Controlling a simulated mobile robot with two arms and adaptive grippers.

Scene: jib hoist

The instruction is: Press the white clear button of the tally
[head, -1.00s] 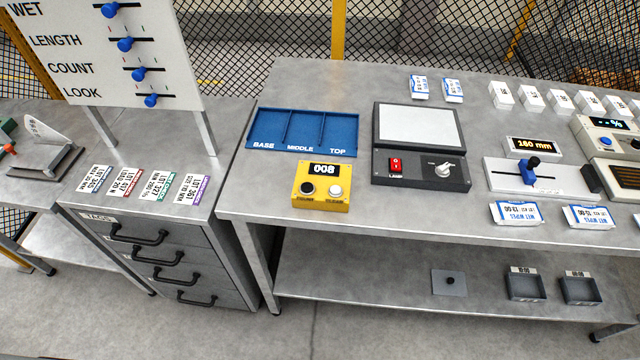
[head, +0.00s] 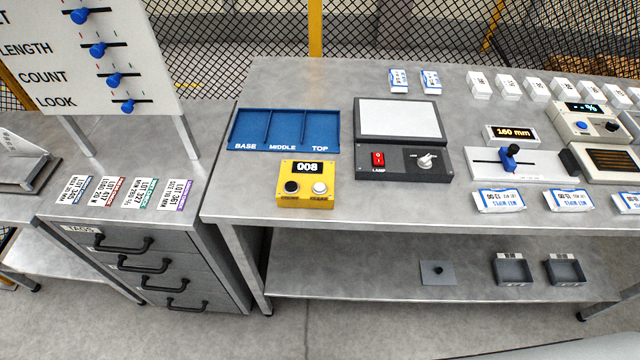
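The tally is a yellow box (head: 305,200) near the front left of the metal table. Its small dark display (head: 307,168) reads 008. A black button (head: 291,187) sits on its left and the white clear button (head: 320,188) on its right. The small lettering below the buttons is too small to read surely. Neither of my grippers shows in the head view, and nothing covers the tally.
Behind the tally stands a blue tray (head: 236,131) marked BASE, MIDDLE, TOP. To its right is a dark lamp panel (head: 400,176) with a red switch. A grey drawer cabinet (head: 150,262) stands left of the table (head: 240,204). The tabletop right around the tally is clear.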

